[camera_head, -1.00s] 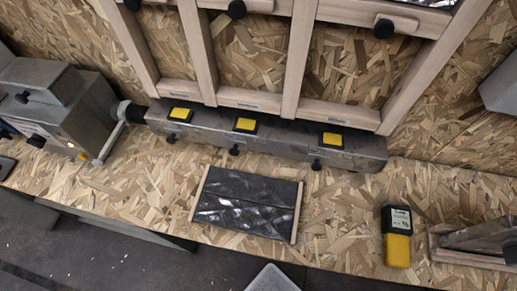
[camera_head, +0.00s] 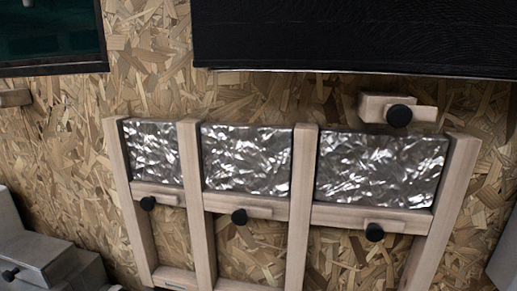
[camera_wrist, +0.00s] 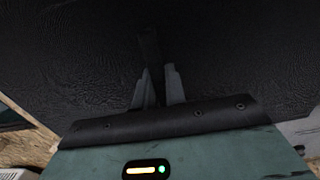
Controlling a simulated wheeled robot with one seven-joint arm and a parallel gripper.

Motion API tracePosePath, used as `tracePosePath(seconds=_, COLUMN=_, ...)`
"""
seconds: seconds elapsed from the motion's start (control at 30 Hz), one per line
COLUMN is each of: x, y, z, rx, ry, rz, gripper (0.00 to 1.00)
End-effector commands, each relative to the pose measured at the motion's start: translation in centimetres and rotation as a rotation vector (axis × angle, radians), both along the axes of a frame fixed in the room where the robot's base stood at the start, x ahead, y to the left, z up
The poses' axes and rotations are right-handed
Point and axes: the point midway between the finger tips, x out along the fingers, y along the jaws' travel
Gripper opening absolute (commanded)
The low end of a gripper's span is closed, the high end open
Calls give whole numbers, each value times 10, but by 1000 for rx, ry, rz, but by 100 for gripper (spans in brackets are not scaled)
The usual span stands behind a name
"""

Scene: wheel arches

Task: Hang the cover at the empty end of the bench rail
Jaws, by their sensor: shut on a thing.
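The cover appears as a wide black, leathery sheet (camera_head: 355,38) across the top right of the head view, above the wooden frame. Its lower edge is nearly level, and its top is cut off. It fills most of the wrist view (camera_wrist: 240,55). My gripper (camera_wrist: 157,80) shows only in the wrist view, its grey fingers shut on a narrow dark tab that seems to be part of the cover. The bench rail is out of view in the current frames.
A wooden frame (camera_head: 302,215) stands against the chipboard wall (camera_head: 70,150), with crinkled silver panels (camera_head: 245,158) and black knobs. A wooden block with a black knob (camera_head: 398,115) sits above its right bay. A dark green framed panel (camera_head: 50,35) hangs upper left; a grey machine (camera_head: 45,262) stands lower left.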

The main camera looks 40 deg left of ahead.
Motion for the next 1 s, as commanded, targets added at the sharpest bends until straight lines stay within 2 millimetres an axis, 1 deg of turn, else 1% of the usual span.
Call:
tracePosePath(seconds=0.1, x=-10, y=-7, z=1, rx=4, ry=-2, rz=0, gripper=0)
tracePosePath(seconds=1.0, x=-81, y=-50, z=2, rx=3, ry=-3, rz=0, gripper=0)
